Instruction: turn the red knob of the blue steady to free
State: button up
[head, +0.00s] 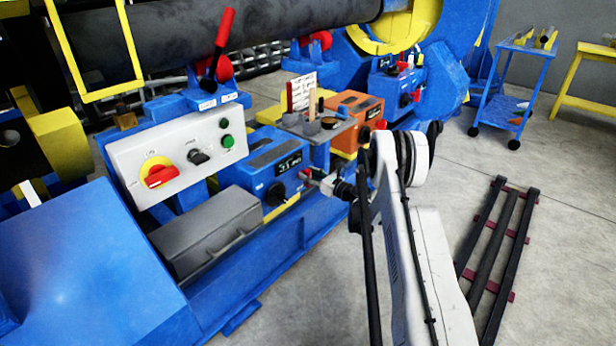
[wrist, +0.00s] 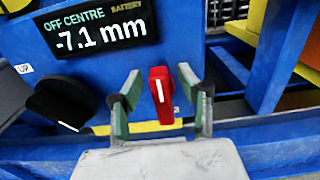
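The blue steady's box (head: 250,175) sits on the blue machine bed, with a dark display on its face. In the wrist view the display (wrist: 100,30) reads "OFF CENTRE -7.1 mm". The red knob (wrist: 161,97) is right of and below the display; its white mark stands nearly upright. Any labels around it are hidden or too small to read. My gripper (wrist: 160,80) is open, with one green-padded finger on each side of the red knob and a visible gap on both sides. In the head view my gripper (head: 318,181) is at the box's right front.
A black knob (wrist: 62,103) with an "UP" label is left of the red knob. An orange box (head: 355,110) stands behind, beside a small grey tray (head: 315,127) with items. A grey case (head: 208,232) lies in front. Open floor (head: 460,160) is at right.

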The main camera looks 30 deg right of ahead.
jog(key=shift+w+a, duration=0.1)
jog(key=shift+w, duration=0.1)
grip_shut()
